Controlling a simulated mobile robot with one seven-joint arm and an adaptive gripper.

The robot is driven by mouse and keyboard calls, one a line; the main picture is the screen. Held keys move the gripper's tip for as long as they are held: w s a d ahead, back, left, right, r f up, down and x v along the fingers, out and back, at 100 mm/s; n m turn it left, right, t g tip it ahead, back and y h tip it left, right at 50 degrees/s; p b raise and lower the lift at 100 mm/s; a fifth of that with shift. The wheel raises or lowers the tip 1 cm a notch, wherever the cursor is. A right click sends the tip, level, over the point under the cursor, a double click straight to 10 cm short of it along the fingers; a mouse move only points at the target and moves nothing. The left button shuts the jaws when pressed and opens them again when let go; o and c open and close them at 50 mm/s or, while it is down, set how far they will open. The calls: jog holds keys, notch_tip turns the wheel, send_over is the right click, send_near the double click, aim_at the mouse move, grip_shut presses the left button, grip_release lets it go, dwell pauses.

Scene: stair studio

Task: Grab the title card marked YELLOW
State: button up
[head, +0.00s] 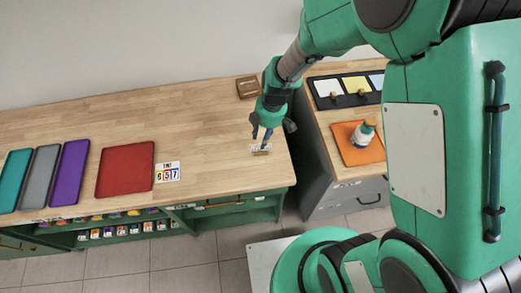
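My gripper (261,137) points down over the right end of the long wooden counter. Its two dark fingers look spread apart, so it appears open. A small white card with dark lettering (261,148) stands at the fingertips, seemingly on a small tan base. Its lettering is too small to read, so I cannot tell whether it says YELLOW. I cannot tell whether the fingers touch it.
Red (126,170), purple (70,172), grey (39,176) and teal (13,178) trays lie left on the counter, beside a number card (168,172). A brown box (248,87) sits behind. A bottle (362,133) stands on an orange mat (358,151) across a gap.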

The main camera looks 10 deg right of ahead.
aim_at(260, 150)
jog(key=shift+f, duration=0.1)
jog(key=shift+a+f+b, duration=0.2)
jog(key=shift+f+b, duration=0.05)
jog(key=shift+f, duration=1)
jog(key=shift+a+f+b, duration=0.2)
jog(key=shift+f+b, duration=0.05)
jog(key=shift+f, duration=1)
jog(key=shift+f+b, duration=0.15)
jog(key=shift+b, duration=0.2)
grip_shut()
